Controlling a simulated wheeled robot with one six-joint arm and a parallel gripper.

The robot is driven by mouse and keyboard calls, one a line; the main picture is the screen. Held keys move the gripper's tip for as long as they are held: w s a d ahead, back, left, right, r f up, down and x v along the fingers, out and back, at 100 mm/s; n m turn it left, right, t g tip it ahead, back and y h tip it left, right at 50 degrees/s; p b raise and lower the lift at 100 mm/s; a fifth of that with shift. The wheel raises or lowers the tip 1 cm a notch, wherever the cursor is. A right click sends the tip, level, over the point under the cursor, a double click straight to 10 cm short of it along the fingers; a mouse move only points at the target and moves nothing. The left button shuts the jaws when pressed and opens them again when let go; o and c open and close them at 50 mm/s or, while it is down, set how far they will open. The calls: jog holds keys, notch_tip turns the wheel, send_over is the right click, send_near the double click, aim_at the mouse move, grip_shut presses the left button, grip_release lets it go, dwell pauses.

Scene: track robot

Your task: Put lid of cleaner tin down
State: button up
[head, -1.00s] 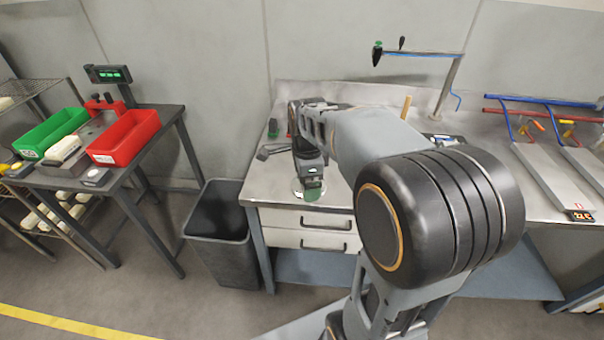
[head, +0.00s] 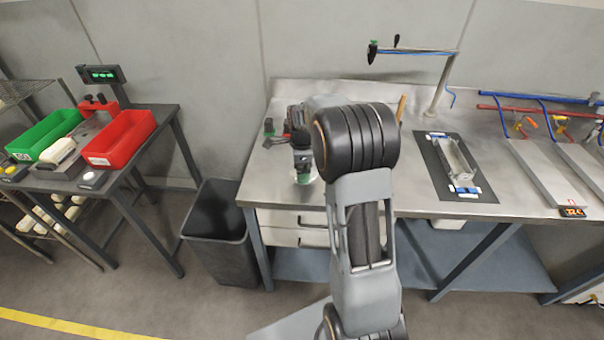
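My gripper (head: 302,164) points down over the left front part of the steel workbench (head: 257,183), near its front edge. It is small and dark here, and its fingers cannot be made out. A small green thing (head: 303,178) shows right at the gripper's tip; it may be the cleaner tin or its lid, but I cannot tell which. A pale round patch (head: 315,177) lies on the bench around it. I cannot tell whether the gripper holds anything. My own arm hides the bench just right of the gripper.
Small dark tools (head: 269,128) lie on the bench behind and left of the gripper. A dark mat (head: 427,152) with a metal part (head: 455,160) lies to the right. A grey bin (head: 218,225) stands on the floor left of the bench. The bench's front left corner is clear.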

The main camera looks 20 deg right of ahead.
jog(key=shift+w+d+f, duration=0.1)
jog(key=shift+w+f, duration=0.1)
jog(key=shift+f, duration=0.1)
jog(key=shift+w+f, duration=0.1)
jog(key=shift+f, duration=1.5)
jog(key=shift+f, duration=0.2)
jog(key=o, duration=0.6)
jog(key=shift+c, duration=0.2)
jog(key=shift+r, duration=0.15)
